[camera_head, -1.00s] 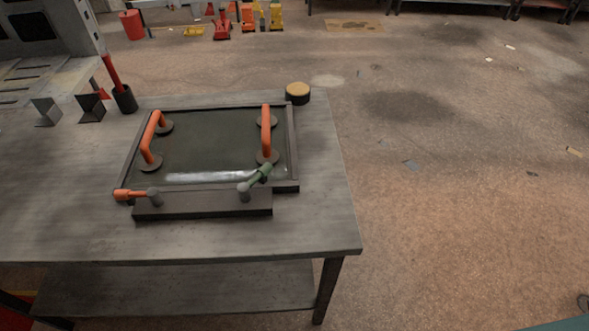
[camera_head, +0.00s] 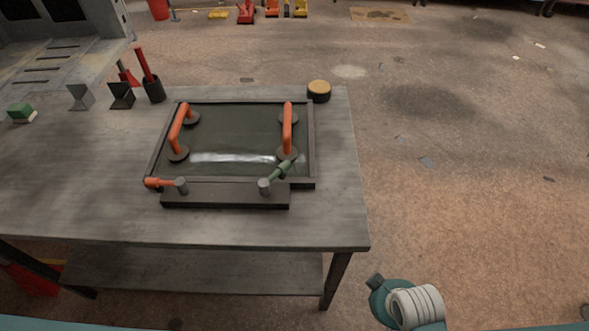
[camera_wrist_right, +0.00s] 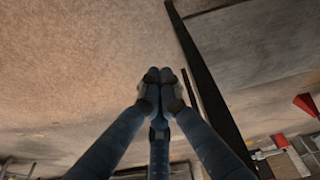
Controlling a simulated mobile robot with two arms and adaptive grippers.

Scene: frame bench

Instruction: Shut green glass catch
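The green catch (camera_head: 279,173) is on the dark block (camera_head: 225,198) at the near edge of the framed glass pane (camera_head: 235,130). Its green lever slants up and right from a grey pivot, toward the foot of the right orange handle (camera_head: 287,128). An orange catch (camera_head: 160,183) on the same block points left from its pivot. My right gripper (camera_wrist_right: 158,78) has its fingertips together with nothing visible between them. It is well apart from the catch. My left gripper is not in view.
The grey table (camera_head: 335,215) has free room in front and at left. A second orange handle (camera_head: 180,131) stands on the glass. A yellow-topped round thing (camera_head: 318,91), a dark cup (camera_head: 155,92) with a red-handled tool and small metal brackets (camera_head: 81,97) stand behind.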

